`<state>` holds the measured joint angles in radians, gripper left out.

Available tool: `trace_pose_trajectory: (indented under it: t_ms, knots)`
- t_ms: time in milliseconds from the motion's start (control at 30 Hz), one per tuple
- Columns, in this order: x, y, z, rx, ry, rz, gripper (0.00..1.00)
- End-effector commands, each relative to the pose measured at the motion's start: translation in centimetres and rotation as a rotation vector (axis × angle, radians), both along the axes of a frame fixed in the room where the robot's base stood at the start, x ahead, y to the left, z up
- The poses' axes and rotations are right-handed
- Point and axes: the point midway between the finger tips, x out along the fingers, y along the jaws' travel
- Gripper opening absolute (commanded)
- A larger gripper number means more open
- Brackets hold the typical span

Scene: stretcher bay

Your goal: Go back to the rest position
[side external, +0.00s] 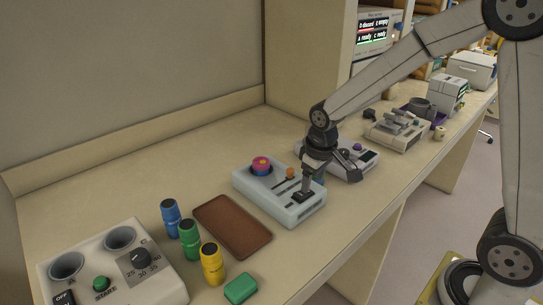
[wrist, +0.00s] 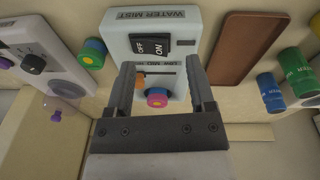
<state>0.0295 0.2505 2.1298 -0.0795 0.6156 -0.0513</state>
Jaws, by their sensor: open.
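My gripper (side external: 322,176) is over the right end of a pale box on the bench in the side view. In the wrist view my gripper (wrist: 160,63) has its two fingers spread, with nothing held between them. The pale box (side external: 246,188) carries a pink-topped round knob (side external: 261,165), an orange-tipped slider (side external: 291,174) and a black rocker switch. In the wrist view the box (wrist: 193,18) is labelled WATER MIST, and its ON/OFF rocker (wrist: 150,46) lies just beyond the fingertips. Whether the fingers touch the box cannot be told.
A brown tray (side external: 232,225), blue (side external: 171,218), green (side external: 189,240) and yellow (side external: 211,263) canisters and a green block (side external: 241,288) lie left of the box. A console (side external: 110,265) stands front left. Other devices line the right side. The rear left bench is clear.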

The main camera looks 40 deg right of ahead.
Motion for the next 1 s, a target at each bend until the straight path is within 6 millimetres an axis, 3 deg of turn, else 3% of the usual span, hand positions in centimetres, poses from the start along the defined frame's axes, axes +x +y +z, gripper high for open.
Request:
trace_pose_trajectory:
  t_ms: [200,433,633,1000]
  knots:
    - [-5.3,1.2,-0.9,0.035,-0.045,-0.034,0.70]
    - [-9.5,1.8,-1.9,0.059,-0.077,-0.065,0.70]
    - [-10.8,2.0,-2.3,0.065,-0.088,-0.076,0.70]
    - [-10.8,2.0,-2.3,0.065,-0.088,-0.076,0.70]
